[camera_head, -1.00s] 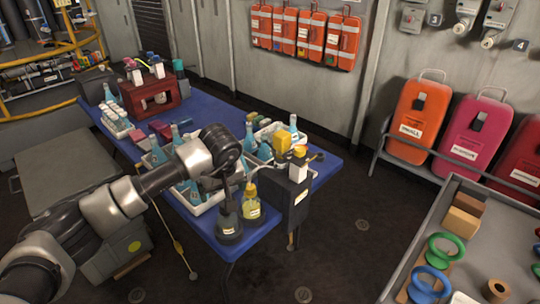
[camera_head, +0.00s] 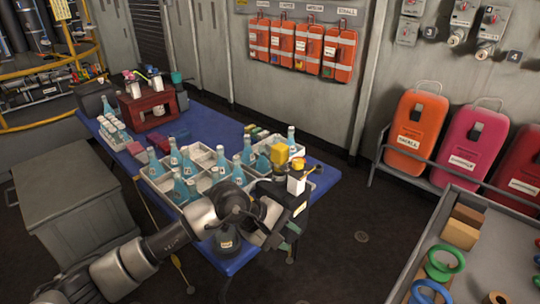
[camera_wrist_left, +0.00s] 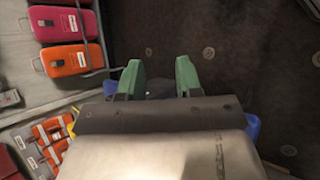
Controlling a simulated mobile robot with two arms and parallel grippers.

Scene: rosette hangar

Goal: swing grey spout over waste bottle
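My left gripper (camera_head: 287,238) is at the near right corner of the blue table, beside a dark dispenser stand (camera_head: 301,207) with yellow and white parts on top. In the left wrist view its two green fingers (camera_wrist_left: 159,78) are apart, with nothing clearly held between them. A grey-dark bottle with a white label (camera_head: 228,241), possibly the waste bottle, stands at the table's near edge, partly covered by my left arm. I cannot pick out the grey spout; it may be hidden behind my wrist. My right gripper is not in view.
White crates with several blue bottles (camera_head: 220,156) fill the middle of the blue table (camera_head: 212,118). A dark red rack (camera_head: 152,106) stands at its far left. A grey tray table (camera_head: 424,240) with coloured rings is at the right. The floor between is clear.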

